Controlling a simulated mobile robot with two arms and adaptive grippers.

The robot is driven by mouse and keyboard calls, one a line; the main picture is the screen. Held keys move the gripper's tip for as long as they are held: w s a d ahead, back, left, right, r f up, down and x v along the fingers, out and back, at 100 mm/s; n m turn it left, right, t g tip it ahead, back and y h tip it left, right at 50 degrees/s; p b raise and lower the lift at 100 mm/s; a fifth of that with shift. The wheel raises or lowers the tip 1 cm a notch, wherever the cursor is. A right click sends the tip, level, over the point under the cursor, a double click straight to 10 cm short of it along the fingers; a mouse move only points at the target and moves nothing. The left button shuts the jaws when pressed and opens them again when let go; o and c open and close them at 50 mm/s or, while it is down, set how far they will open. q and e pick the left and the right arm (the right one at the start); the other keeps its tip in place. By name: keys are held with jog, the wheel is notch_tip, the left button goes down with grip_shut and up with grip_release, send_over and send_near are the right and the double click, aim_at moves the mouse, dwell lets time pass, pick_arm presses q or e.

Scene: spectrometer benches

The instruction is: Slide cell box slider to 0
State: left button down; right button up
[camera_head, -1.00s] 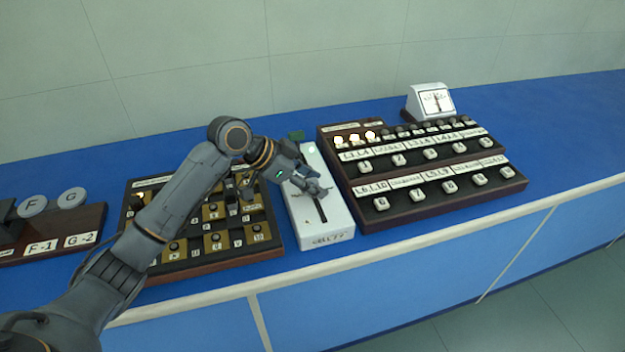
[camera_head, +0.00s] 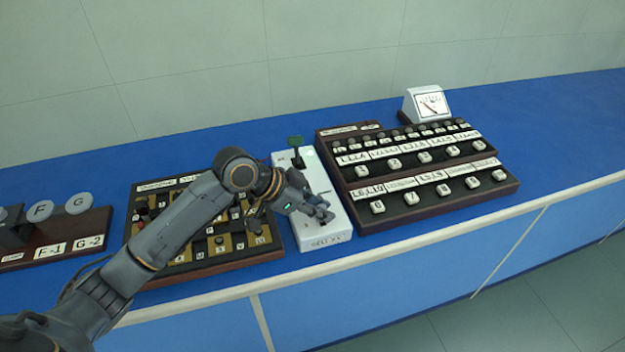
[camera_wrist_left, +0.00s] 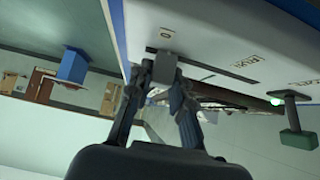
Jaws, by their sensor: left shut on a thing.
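The cell box (camera_head: 318,188) is a white, long box in the middle of the bench. My left gripper (camera_head: 324,214) is over its near end in the head view. In the left wrist view my left gripper (camera_wrist_left: 158,88) is shut on the small grey slider knob (camera_wrist_left: 165,66). The knob is at one end of a dark slot (camera_wrist_left: 225,76), beside a label (camera_wrist_left: 165,36) that looks like 0. Another label (camera_wrist_left: 243,65) lies farther along the slot. My gripper hides the knob in the head view. My right gripper is not in view.
A green-topped lever (camera_head: 295,141) stands at the box's far end. A dark panel with white buttons (camera_head: 415,180) stands close on the right, a white needle meter (camera_head: 428,104) behind it. A brown-and-black panel (camera_head: 180,255) lies under my left arm.

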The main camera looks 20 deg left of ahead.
pick_arm(q)
jog(key=shift+s+d+r, duration=0.2)
jog(key=shift+s+d, duration=0.15)
jog(key=shift+s, duration=0.25)
jog(key=shift+d+f, duration=0.1)
jog(key=shift+f, duration=0.2)
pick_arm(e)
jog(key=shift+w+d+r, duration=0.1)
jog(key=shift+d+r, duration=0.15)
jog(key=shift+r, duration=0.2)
pick_arm(q)
jog(key=c, duration=1.2)
grip_release()
jog(key=shift+s, duration=0.1)
jog(key=shift+r, duration=0.25)
jog(key=v, duration=1.1)
jog(key=shift+s+a+r, duration=0.2)
jog(key=shift+a, duration=0.1)
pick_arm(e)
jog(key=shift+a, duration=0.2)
